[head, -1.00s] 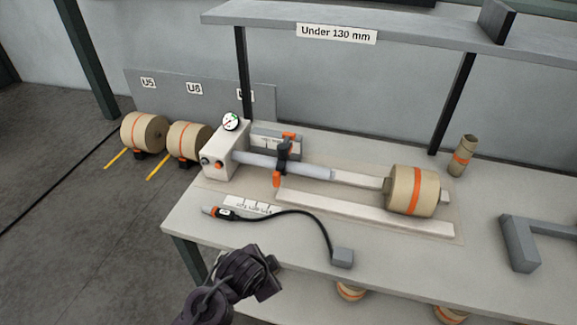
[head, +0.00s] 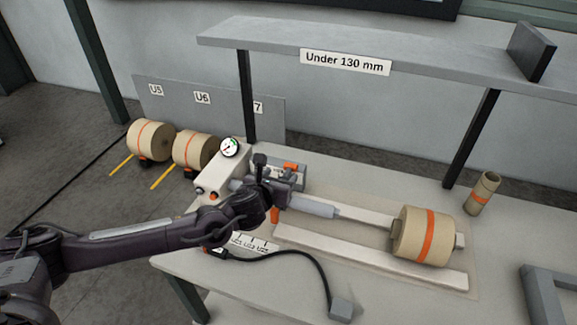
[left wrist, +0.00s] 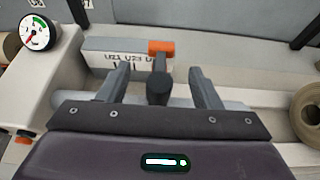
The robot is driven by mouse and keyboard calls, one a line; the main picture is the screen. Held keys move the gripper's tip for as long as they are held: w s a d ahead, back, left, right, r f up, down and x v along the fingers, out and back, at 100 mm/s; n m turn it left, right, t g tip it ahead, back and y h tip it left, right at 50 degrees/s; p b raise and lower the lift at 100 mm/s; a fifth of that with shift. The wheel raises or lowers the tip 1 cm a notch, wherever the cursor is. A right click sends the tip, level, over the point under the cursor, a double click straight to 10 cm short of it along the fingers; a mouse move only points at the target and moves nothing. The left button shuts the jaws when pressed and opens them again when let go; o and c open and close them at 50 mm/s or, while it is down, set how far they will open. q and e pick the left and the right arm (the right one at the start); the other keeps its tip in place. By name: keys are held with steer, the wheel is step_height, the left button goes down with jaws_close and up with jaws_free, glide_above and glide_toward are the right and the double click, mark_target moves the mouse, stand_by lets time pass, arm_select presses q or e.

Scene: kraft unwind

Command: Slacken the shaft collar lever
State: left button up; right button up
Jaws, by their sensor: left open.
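The shaft collar is black and sits on the grey shaft (head: 312,207), mostly hidden behind my left gripper. My left gripper (head: 285,184) is open over the collar. In the left wrist view its two fingers (left wrist: 160,84) stand apart on either side of a black rounded post (left wrist: 158,92), with gaps on both sides. My right gripper is not in view.
A white box with a dial gauge (head: 230,148) stands at the shaft's left end. A kraft roll (head: 427,236) is at its right. A cable (head: 305,257) runs along the front, and a shelf (head: 350,45) hangs above.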

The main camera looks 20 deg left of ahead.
mark_target(289, 168)
arm_select(q)
steer(key=p+x, duration=0.1)
steer(key=x, duration=0.4)
steer(key=shift+w+d, duration=0.1)
steer(key=shift+d, duration=0.05)
steer(key=shift+p+x, duration=0.3)
steer(key=shift+x, duration=0.55)
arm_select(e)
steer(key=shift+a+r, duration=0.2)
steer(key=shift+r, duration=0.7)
arm_select(q)
steer(key=shift+f, duration=0.1)
jaws_close()
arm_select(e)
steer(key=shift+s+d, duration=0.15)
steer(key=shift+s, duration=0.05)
